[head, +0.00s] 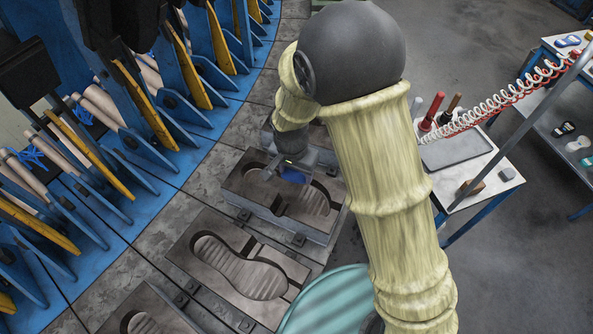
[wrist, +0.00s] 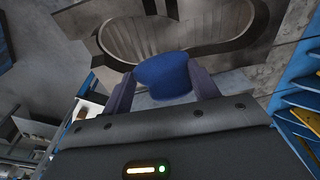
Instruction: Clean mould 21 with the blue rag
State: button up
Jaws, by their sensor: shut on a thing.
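My gripper (head: 286,170) is shut on the blue rag (head: 295,177). In the wrist view the rag (wrist: 163,76) is bunched between the two fingers of my gripper (wrist: 162,84). The rag is over a grey metal mould (head: 319,233) with a sole-shaped, ribbed cavity. The mould also shows in the wrist view (wrist: 108,38), with its cavity beyond the rag. I cannot tell whether the rag touches the cavity. No mould number is legible. My gripper and arm hide part of this mould.
A second open mould (head: 207,268) lies nearer, and part of another (head: 140,318) is at the bottom edge. Blue frames with yellow bars (head: 145,110) line the left. A teal round surface (head: 325,305) is below. A white side table (head: 500,178) holds tools and a tray.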

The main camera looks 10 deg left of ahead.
aim_at(296, 194)
jog(key=shift+s+r, duration=0.1)
jog(key=shift+s, duration=0.05)
jog(key=shift+f+b, duration=3.05)
jog(key=shift+f, duration=1.2)
jog(key=shift+f, duration=0.3)
jog(key=shift+w+a+p, duration=0.1)
jog(key=shift+w+a, duration=0.15)
jog(key=shift+a, duration=0.75)
jog(key=shift+w+a+p, duration=0.15)
jog(key=shift+w+a, duration=0.15)
jog(key=shift+a, duration=0.7)
jog(key=shift+w+a+p, duration=0.1)
jog(key=shift+w+a, duration=0.15)
jog(key=shift+a, duration=0.75)
jog(key=shift+w+a+p, duration=0.15)
jog(key=shift+w+a, duration=0.05)
jog(key=shift+a, duration=0.8)
jog(key=shift+w+a+p, duration=0.2)
jog(key=shift+a, duration=0.8)
jog(key=shift+w+a+p, duration=0.15)
jog(key=shift+w+a, duration=0.05)
jog(key=shift+a, duration=0.8)
